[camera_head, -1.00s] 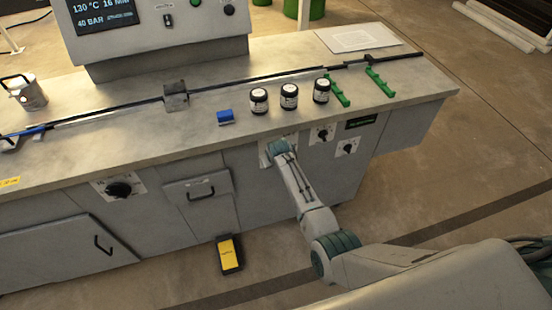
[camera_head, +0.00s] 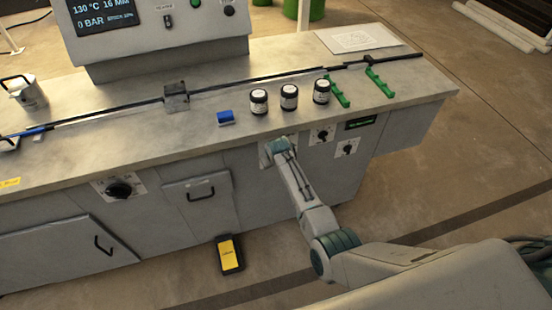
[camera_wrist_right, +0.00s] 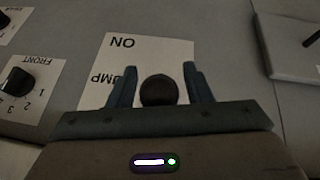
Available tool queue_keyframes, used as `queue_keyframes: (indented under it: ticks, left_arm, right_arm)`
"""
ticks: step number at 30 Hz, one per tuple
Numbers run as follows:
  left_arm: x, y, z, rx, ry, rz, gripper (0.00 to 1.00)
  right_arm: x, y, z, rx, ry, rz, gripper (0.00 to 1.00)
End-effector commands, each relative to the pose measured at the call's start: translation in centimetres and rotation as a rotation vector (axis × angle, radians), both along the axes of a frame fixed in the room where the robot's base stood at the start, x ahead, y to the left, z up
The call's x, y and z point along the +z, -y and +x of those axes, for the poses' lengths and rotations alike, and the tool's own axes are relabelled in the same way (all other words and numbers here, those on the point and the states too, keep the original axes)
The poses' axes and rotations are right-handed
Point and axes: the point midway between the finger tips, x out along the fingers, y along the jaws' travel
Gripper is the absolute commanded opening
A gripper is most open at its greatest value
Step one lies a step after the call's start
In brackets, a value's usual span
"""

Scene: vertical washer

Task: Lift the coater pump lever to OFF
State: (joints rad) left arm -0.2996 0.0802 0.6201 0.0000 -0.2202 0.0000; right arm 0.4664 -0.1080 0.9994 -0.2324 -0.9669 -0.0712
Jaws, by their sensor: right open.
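The pump lever shows in the right wrist view as a dark round knob (camera_wrist_right: 158,91) in front of a white label plate (camera_wrist_right: 150,50). The plate reads ON and part of PUMP, upside down in this view; any OFF mark is hidden. My right gripper (camera_wrist_right: 158,72) is open, with one finger on each side of the knob and small gaps visible. In the head view my right gripper (camera_head: 278,147) is against the cabinet front just below the counter edge, and it covers the lever. My left gripper is not in view.
Two rotary knobs (camera_head: 323,133) are to the right. A display (camera_head: 100,15) reads 0 BAR. A yellow-black item (camera_head: 230,256) is on the floor.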

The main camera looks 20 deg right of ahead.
Motion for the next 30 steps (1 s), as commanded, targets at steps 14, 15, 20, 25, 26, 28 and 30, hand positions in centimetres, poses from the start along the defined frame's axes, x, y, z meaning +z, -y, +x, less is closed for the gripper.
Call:
queue_keyframes:
  ticks: [14,15,20,25,26,28,30]
  left_arm:
    - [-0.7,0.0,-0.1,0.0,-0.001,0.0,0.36]
    - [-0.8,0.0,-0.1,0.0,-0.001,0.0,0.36]
    - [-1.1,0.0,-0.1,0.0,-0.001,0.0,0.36]
    - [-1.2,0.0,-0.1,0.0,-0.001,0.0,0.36]
    - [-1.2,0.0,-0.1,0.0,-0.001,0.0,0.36]
    - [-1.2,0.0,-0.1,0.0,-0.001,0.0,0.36]
    - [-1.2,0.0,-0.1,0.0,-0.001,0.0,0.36]
  right_arm:
    - [5.7,-0.7,-3.2,0.0,0.003,0.002,0.46]
    - [6.2,-0.7,-3.5,0.0,0.002,0.002,0.46]
    - [8.0,-0.8,-4.5,-0.001,0.001,0.001,0.46]
    - [9.0,-0.9,-5.1,0.0,0.0,0.0,0.46]
    - [9.0,-0.9,-5.1,0.0,0.0,0.0,0.46]
    - [9.1,-0.9,-5.1,0.001,-0.001,-0.001,0.46]
    - [9.1,-0.9,-5.1,0.001,-0.001,-0.001,0.46]
